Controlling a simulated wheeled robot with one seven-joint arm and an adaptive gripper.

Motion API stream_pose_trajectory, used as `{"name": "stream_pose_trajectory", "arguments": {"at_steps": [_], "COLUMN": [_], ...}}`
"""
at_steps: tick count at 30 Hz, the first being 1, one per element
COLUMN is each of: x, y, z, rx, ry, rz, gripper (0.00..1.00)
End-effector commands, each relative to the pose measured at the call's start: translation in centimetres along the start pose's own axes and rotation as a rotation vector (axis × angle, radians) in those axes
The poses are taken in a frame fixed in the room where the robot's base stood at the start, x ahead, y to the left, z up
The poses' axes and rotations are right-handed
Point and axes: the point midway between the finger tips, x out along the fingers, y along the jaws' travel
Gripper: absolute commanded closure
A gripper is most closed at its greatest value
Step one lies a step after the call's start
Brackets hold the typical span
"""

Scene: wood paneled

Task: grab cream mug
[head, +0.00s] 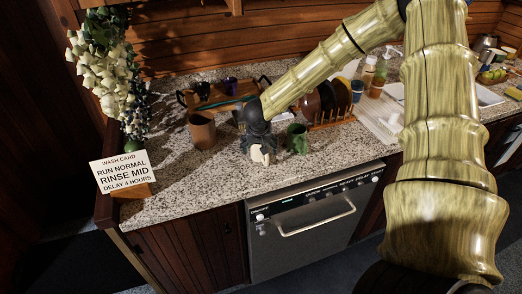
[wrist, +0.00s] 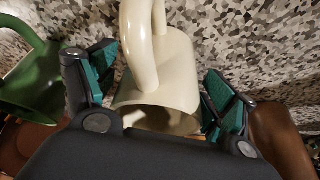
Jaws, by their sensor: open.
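The cream mug (wrist: 178,72) shows in the wrist view between the two open fingers of my gripper (wrist: 158,95), with its handle (wrist: 140,45) toward the top. A finger with teal pads stands on each side of it, and the right finger looks very close to the mug's wall. In the head view my gripper (head: 257,135) points down over the counter. Only a small part of the cream mug (head: 259,155) shows below it; the rest is hidden by the gripper.
A green mug (head: 297,139) stands close on the right of my gripper in the head view. A brown cup (head: 202,130) stands to the left. A wooden rack with dark plates (head: 328,100) is behind on the right. The front of the granite counter (head: 200,175) is clear.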

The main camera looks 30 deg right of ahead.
Motion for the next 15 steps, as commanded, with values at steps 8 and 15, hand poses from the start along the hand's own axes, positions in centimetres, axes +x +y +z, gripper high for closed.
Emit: {"name": "stream_pose_trajectory", "arguments": {"at_steps": [8, 15], "x": [0.63, 0.61], "y": [0.02, 0.02], "z": [0.0, 0.0], "rx": [0.001, 0.0], "ry": [0.0, 0.0], "rz": [0.0, 0.0], "gripper": [0.15, 0.37]}}
